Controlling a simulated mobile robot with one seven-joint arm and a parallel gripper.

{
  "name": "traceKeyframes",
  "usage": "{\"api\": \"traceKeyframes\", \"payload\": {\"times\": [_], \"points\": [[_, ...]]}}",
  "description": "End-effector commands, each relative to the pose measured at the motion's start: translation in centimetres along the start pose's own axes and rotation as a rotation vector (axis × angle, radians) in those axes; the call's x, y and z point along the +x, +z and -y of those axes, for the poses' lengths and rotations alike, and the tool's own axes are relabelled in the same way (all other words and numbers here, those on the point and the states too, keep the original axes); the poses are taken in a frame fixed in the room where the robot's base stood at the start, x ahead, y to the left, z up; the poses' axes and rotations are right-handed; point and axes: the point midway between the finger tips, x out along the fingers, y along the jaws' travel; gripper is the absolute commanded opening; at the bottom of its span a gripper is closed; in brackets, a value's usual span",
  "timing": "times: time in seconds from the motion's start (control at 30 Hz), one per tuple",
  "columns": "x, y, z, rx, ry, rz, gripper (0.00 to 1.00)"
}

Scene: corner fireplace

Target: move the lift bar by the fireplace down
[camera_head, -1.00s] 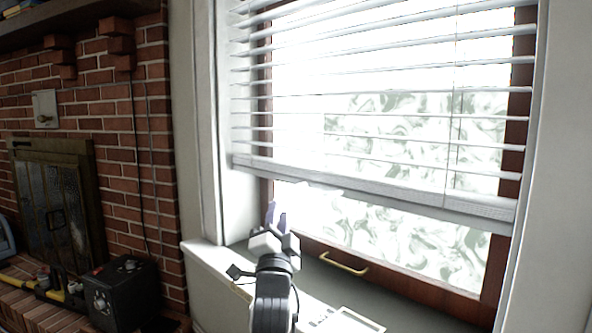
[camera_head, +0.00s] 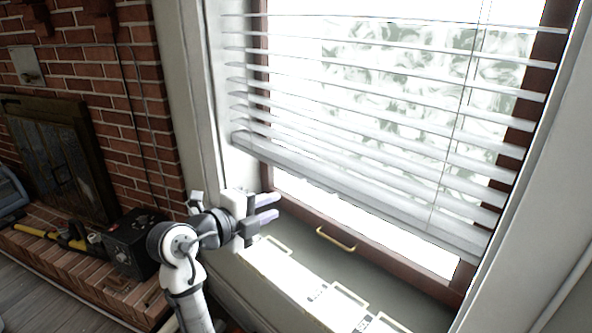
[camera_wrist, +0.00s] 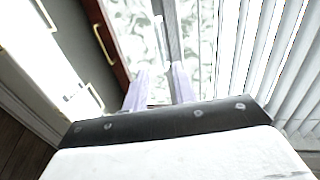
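The lift bar (camera_head: 345,190) is the pale bottom rail of the white window blind (camera_head: 390,130). It runs across the window a little above the sill, slanting down to the right in the head view. My gripper (camera_head: 278,207) is below the bar near its left end, pointing right, in front of the lower window frame. Its two fingers are apart with nothing held between them. In the wrist view my gripper (camera_wrist: 160,70) shows both fingers spread. A grey strip, which looks like the bar (camera_wrist: 173,30), extends beyond the right finger; I cannot tell whether they touch.
The sill (camera_head: 295,275) lies below my gripper, with pale framed items on it. A brass handle (camera_head: 336,239) sits on the brown window frame. The brick fireplace (camera_head: 100,60) is at left, with a black box (camera_head: 135,240) on its hearth.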

Motion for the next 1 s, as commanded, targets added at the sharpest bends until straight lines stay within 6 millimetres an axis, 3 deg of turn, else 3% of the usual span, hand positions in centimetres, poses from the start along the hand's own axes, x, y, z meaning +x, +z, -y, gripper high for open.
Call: {"api": "traceKeyframes", "payload": {"times": [0.23,0.7,1.0], "points": [[1.3,-0.8,0.2,0.023,0.011,-0.035,0.27],[10.6,-1.0,0.2,0.021,0.012,-0.032,0.27],[13.5,-1.0,0.0,0.022,0.010,-0.028,0.27]]}}
